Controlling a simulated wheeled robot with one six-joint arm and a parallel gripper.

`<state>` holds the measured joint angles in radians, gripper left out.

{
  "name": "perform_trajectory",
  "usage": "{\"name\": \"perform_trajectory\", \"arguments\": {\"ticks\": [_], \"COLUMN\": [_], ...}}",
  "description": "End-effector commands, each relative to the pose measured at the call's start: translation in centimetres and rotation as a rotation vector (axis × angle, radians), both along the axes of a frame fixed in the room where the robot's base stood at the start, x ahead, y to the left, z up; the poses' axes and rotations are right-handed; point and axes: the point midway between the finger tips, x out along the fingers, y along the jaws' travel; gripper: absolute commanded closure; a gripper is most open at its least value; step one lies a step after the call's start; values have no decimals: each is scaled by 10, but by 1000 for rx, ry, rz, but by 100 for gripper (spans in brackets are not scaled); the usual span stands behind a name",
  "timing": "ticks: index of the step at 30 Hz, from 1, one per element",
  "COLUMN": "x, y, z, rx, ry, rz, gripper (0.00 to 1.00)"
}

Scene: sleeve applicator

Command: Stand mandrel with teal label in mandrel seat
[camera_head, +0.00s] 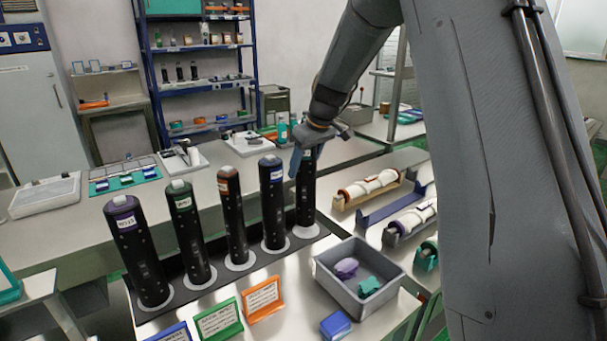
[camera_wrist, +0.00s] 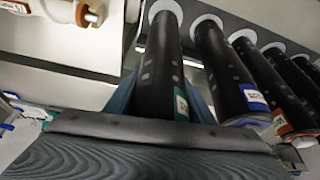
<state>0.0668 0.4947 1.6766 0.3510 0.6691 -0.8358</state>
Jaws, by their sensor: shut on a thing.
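The mandrel with the teal label (camera_wrist: 182,105) is a dark cylinder between the two fingers of my gripper (camera_wrist: 165,98) in the wrist view. In the head view it is the rightmost dark cylinder (camera_head: 306,195) of a row, upright over a white ring (camera_head: 306,231) on a dark base strip. My gripper (camera_head: 303,150) is shut on its upper part. Its foot looks to be at the ring, but I cannot tell whether it bears on it. I cannot tell for certain which part is the mandrel seat.
Mandrels with purple (camera_head: 135,250), green (camera_head: 189,230), orange (camera_head: 232,210) and blue (camera_head: 272,200) labels stand close on the left. A grey bin (camera_head: 343,285) with small parts sits in front. Cradles with white rolls (camera_head: 370,187) lie to the right.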

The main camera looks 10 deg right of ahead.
Motion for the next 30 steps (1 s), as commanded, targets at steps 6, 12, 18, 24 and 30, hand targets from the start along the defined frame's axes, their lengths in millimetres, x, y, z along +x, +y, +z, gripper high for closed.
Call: {"name": "perform_trajectory", "arguments": {"ticks": [6,12,18,24,30], "x": [-1,0,0,0,0], "y": [-1,-1,-1,-1,-1], "z": [-26,-28,-32,-31,-31], "rx": [0,0,0,0,0], "ry": [1,-1,1,1,1], "rz": [-3,-2,-2,-2,-2], "gripper": [100,100,50,33,33]}}
